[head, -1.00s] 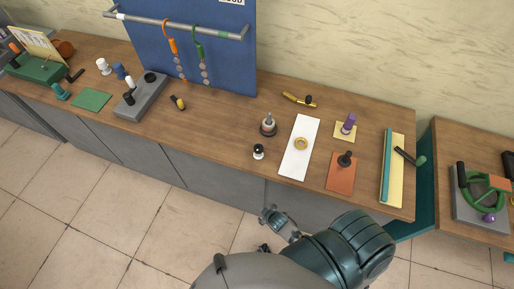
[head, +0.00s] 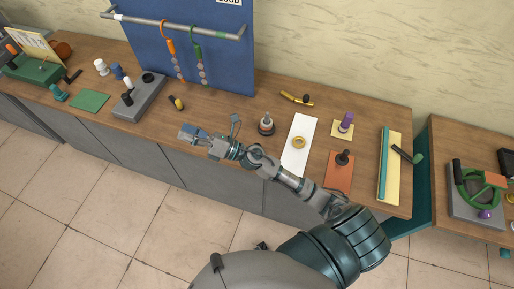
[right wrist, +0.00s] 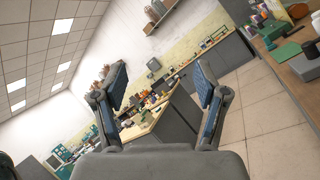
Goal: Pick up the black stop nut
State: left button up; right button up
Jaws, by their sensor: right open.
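I cannot tell for sure which piece is the black stop nut. A small black piece (head: 308,100) sits at the gold rod (head: 292,97) near the back of the bench. A black knobbed piece (head: 343,158) stands on the orange mat (head: 338,180). My right gripper (head: 210,127) is open and empty, over the front part of the bench, left of these pieces. Its two spread fingers also show in the right wrist view (right wrist: 161,72), with nothing between them. My right arm covers the spot where a small black-and-white piece stood. My left gripper is not in view.
A dark-topped round piece (head: 266,125) stands close right of my right gripper. A white sheet (head: 300,125) bears a gold ring (head: 299,142). A black-and-yellow piece (head: 176,103) lies left of the gripper.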

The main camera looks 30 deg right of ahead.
jog(key=s+a+f+n+g+y, duration=0.15)
jog(key=a+n+g, duration=0.25)
jog(key=n+g, duration=0.45)
jog(key=n+g+h, duration=0.7)
jog(key=n+h, duration=0.8)
jog(key=h, duration=0.4)
send_near(257, 145)
jog(key=f, duration=0.1)
jog(key=f+p, duration=0.1)
jog(key=f, duration=0.1)
jog(key=shift+s+a+t+p, duration=0.25)
jog(key=shift+a+p, duration=0.1)
jog(key=shift+p, duration=0.05)
jog(key=shift+f, duration=0.65)
jog(key=f, duration=0.1)
jog(key=f+p, duration=0.1)
jog(key=f, duration=0.2)
jog(key=shift+s+d+f+p, duration=0.2)
jog(key=shift+s+f+p, duration=0.1)
jog(key=shift+f, duration=0.35)
jog(key=c, duration=1.3)
